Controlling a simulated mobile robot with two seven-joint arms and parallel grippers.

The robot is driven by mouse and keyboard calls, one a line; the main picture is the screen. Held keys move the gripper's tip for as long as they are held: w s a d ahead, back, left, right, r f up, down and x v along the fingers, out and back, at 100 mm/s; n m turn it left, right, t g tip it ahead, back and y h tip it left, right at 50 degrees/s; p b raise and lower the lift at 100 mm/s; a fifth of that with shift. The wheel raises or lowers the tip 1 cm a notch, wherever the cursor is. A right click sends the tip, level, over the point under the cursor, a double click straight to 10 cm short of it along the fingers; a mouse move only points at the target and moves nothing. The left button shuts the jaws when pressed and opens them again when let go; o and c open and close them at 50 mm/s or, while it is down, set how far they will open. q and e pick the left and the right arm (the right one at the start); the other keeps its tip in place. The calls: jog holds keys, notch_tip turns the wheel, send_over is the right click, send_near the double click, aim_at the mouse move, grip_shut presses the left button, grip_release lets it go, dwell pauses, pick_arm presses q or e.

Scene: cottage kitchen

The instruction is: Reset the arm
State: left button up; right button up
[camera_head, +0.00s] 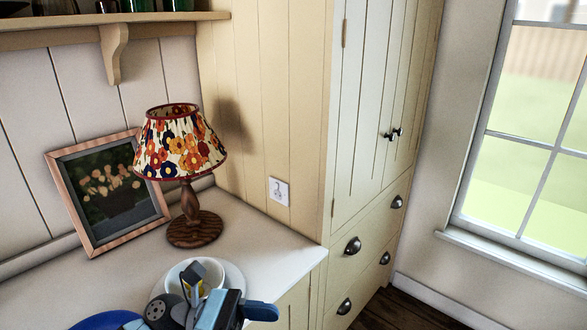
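Part of an arm of mine, in blue, grey and black, shows at the bottom edge of the head view. It seems to come in from the left, so I take it as my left arm, with my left gripper (222,305) at its right end. The gripper is in front of a white cup (183,270) on a white saucer (236,275) and hides part of both. I cannot tell whether it touches the cup, or whether its fingers are open or shut. My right gripper is not in view.
A lamp with a flowered shade (180,145) and wooden base stands on the white counter (270,245). A framed flower picture (108,192) leans on the wall behind it. A shelf (110,28) hangs above. A tall cream cupboard (365,120) and window (530,150) are at right.

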pick_arm(q)
jog(key=w+a+f+n+t+y+p, duration=0.1)
jog(key=w+a+f+n+t+y, duration=0.2)
jog(key=n+t, duration=1.05)
jog(key=w+a+f+n+t+y+p, duration=0.1)
jog(key=a+f+n+t+y+p, duration=0.4)
jog(key=n, duration=1.5)
jog(key=s+a+f+n+g+y, duration=0.2)
jog(key=s+f+n, duration=0.4)
jog(key=f+n, duration=0.3)
jog(key=s+a+f+n+g+y, duration=0.2)
jog(key=s+a+f+n+y, duration=0.2)
jog(key=f+n, duration=0.5)
jog(key=s+n+y, duration=0.2)
jog(key=s, duration=0.1)
jog(key=shift+s+a+f+b, duration=0.2)
jog(key=shift+a+f+b, duration=0.15)
jog(key=shift+a+f, duration=0.05)
